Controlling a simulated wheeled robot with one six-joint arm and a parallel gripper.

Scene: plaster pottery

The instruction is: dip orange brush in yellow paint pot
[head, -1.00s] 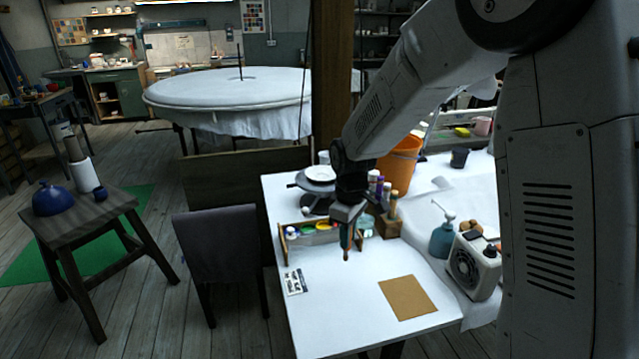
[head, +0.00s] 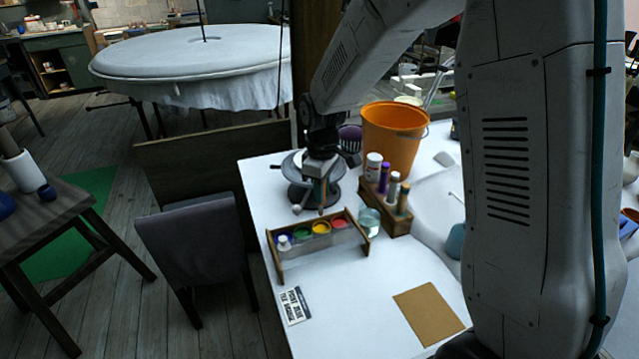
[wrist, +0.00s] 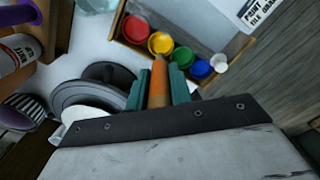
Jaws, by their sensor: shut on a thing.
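My gripper (head: 322,188) is shut on the orange brush, whose orange handle (wrist: 158,88) shows between the teal fingers in the wrist view. In the head view the gripper is behind the paint rack, in front of the dark turntable. The yellow paint pot (head: 320,228) stands in the wooden rack (head: 322,246) between the green pot (head: 302,234) and the red pot (head: 340,223). In the wrist view the yellow pot (wrist: 160,43) appears just beyond the brush's visible end. The brush's height above the pots cannot be told, and its bristles are not clear.
Right of the rack are a glass jar (head: 369,222) and a wooden holder (head: 396,222) with several bottles. An orange bucket (head: 393,140) stands behind. A printed card (head: 293,306) and a brown board (head: 428,313) lie in front. The white table between them is clear.

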